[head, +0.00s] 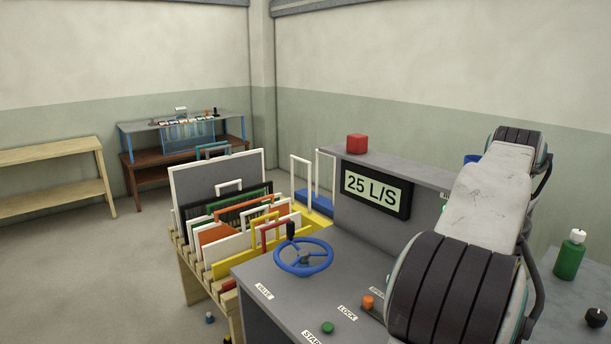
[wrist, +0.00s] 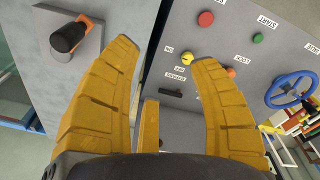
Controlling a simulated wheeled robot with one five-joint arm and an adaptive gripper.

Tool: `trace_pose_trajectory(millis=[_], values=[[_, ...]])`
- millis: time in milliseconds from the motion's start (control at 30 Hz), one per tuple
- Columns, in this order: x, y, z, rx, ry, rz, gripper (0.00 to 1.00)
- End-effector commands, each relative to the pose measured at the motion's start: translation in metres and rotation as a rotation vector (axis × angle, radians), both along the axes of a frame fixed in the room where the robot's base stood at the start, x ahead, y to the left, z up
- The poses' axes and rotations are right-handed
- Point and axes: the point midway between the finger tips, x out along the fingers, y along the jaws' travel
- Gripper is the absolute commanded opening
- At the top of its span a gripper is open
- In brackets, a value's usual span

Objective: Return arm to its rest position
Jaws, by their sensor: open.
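My arm rises at the right of the head view, bent over the grey control console (head: 350,262). The fingers are in front of the console's panel, seen at a tilt. My gripper is out of sight in the head view.
The console carries a blue handwheel (head: 304,257), a green button (head: 327,328), an orange knob (head: 368,302) and a 25 L/S display (head: 376,189). A red block (head: 357,144) sits on its upper ledge. A rack of framed panels (head: 222,240) stands left. Floor further left is clear.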

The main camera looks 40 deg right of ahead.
Motion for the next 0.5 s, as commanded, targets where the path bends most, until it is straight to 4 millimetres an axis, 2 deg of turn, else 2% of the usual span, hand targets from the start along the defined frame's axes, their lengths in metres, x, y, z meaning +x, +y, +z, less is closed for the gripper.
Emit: trace_pose_trajectory(millis=[33, 200, 300, 500], values=[[0.026, 0.017, -0.001, -0.015, -0.005, 0.063, 0.55], [0.089, 0.072, -0.010, -0.058, -0.029, 0.229, 0.55], [0.117, 0.110, -0.017, -0.082, -0.051, 0.327, 0.55], [0.149, 0.191, -0.039, -0.116, -0.104, 0.522, 0.55]])
